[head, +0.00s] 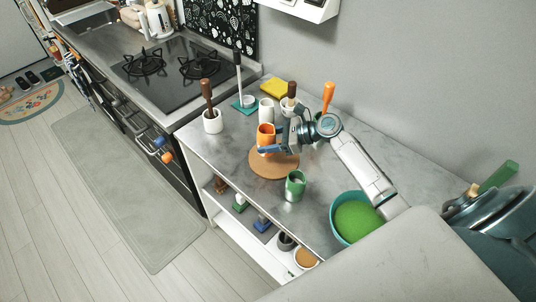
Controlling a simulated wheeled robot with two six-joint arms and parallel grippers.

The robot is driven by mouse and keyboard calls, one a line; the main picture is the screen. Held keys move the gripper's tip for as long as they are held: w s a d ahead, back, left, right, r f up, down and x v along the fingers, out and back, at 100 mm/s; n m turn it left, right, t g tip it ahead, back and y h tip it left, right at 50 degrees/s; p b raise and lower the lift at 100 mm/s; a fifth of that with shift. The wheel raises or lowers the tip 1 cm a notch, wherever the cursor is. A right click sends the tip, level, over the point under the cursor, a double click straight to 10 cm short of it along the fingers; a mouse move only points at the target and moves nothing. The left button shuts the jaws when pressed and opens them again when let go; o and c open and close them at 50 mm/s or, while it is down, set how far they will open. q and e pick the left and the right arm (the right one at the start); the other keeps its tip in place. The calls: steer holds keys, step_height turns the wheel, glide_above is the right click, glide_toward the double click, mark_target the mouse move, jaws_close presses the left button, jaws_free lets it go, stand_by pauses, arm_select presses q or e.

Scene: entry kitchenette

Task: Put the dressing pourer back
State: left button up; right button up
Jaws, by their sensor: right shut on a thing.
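The pourer is at the back-left edge of a round brown board (273,171) on the grey counter. I cannot tell whether its base touches the board or hangs just above it. The gripper's fingers cover part of the pourer's lower body. My left gripper is not in view.
A green cup (295,186) stands in front of the board. A teal bowl (337,228) with a green mound is at the right. The stove (180,68) is at the far left.

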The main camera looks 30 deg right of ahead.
step_height(320, 180, down, 2)
step_height(320, 180, down, 3)
steer(key=shift+f+p, duration=0.2)
steer(key=shift+p, duration=0.9)
steer(key=shift+f, duration=0.2)
steer(key=o, duration=1.1)
steer(key=shift+o, duration=0.2)
steer(key=shift+f, duration=0.1)
